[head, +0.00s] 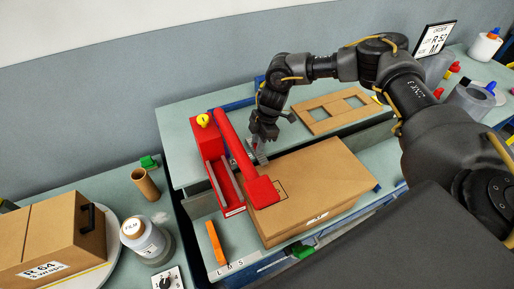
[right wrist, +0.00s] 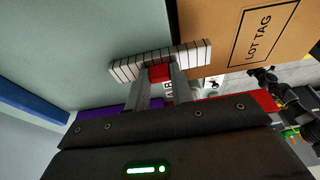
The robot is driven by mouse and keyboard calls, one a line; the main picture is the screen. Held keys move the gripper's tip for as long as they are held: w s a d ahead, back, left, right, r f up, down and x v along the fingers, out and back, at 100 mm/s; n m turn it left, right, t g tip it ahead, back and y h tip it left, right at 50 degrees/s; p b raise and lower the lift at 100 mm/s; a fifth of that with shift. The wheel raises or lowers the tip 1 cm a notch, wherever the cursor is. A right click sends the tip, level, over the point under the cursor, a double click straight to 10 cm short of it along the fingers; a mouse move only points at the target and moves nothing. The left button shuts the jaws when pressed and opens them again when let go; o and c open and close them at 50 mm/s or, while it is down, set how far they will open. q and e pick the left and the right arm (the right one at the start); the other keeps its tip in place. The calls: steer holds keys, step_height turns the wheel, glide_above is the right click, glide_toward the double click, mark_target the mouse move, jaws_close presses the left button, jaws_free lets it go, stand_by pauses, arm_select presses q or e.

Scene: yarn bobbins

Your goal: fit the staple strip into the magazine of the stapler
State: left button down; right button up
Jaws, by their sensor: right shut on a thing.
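The red stapler (head: 208,147) stands left of the cardboard box on the work table. Its long red arm (head: 238,150) lies swung to the right, its broad end by the box top. The open magazine channel (head: 226,187) shows to the left of that arm. My right gripper (head: 262,138) is just right of the arm, pointing down. It is shut on the grey staple strip (head: 262,155), apart from the channel. In the right wrist view the ribbed strip (right wrist: 125,70) lies crosswise between the fingertips (right wrist: 159,74). My left gripper is not in the head view.
The closed cardboard box (head: 320,190) fills the room right of the stapler. A flat cardboard frame (head: 335,110) lies behind it. An orange stick (head: 215,243) lies in front of the stapler. A jar (head: 146,241) and cardboard tube (head: 145,184) stand at left.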

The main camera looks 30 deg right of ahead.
steer(key=shift+r+b, duration=0.45)
steer(key=shift+b, duration=0.05)
steer(key=shift+b+v, duration=0.7)
steer(key=shift+v, duration=0.55)
steer(key=s+d+r+b, duration=0.3)
steer(key=s+d+r, duration=0.5)
steer(key=s, duration=0.3)
steer(key=shift+r, duration=0.85)
steer(key=shift+a, duration=0.1)
